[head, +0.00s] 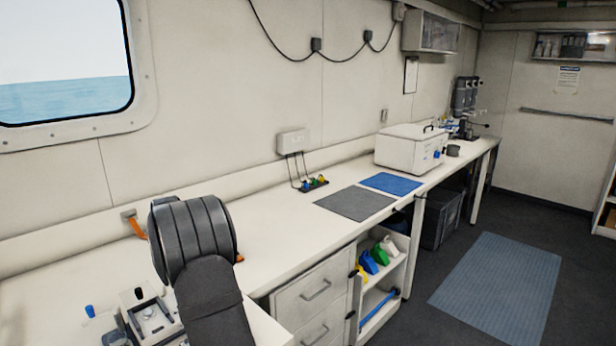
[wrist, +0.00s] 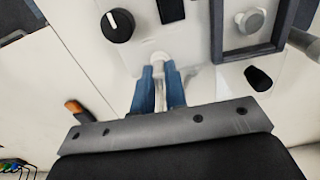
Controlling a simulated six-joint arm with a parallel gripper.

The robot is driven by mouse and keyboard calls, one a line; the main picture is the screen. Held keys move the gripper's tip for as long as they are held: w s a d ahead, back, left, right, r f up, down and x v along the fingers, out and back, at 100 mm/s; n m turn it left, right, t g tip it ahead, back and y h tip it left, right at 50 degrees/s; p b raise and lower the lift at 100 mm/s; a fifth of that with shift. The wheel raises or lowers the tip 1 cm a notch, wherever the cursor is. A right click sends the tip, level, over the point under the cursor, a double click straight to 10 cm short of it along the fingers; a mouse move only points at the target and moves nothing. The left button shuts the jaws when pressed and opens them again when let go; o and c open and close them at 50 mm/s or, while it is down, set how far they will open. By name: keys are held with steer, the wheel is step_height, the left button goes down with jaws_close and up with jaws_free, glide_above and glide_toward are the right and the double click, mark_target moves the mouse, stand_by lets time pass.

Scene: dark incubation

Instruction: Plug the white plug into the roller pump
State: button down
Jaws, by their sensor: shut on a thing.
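In the wrist view my gripper (wrist: 161,80) has its two blue fingers shut on the white plug (wrist: 162,60). The plug lies between the fingertips and its far end is close to the pale face of the roller pump (wrist: 185,25). I cannot tell whether the plug touches or enters a socket there. The pump face carries a black knob (wrist: 118,25) at the left and a dark square frame at the right. In the head view the pump (head: 150,314) stands at the lower left, partly hidden by my black arm. My gripper's fingers are hidden there.
An orange-handled item (wrist: 77,108) lies left of my gripper in the wrist view. Further along the bench (head: 270,225) are a grey mat (head: 354,203), a blue mat (head: 391,184) and a white box (head: 408,150). The bench between the arm and the grey mat is mostly clear.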

steer(key=c, duration=1.4)
jaws_free()
steer(key=shift+o, duration=0.2)
step_height(320, 180, up, 17)
steer(key=shift+r, duration=0.2)
step_height(320, 180, down, 17)
steer(key=shift+f, duration=0.2)
steer(key=shift+r, duration=0.1)
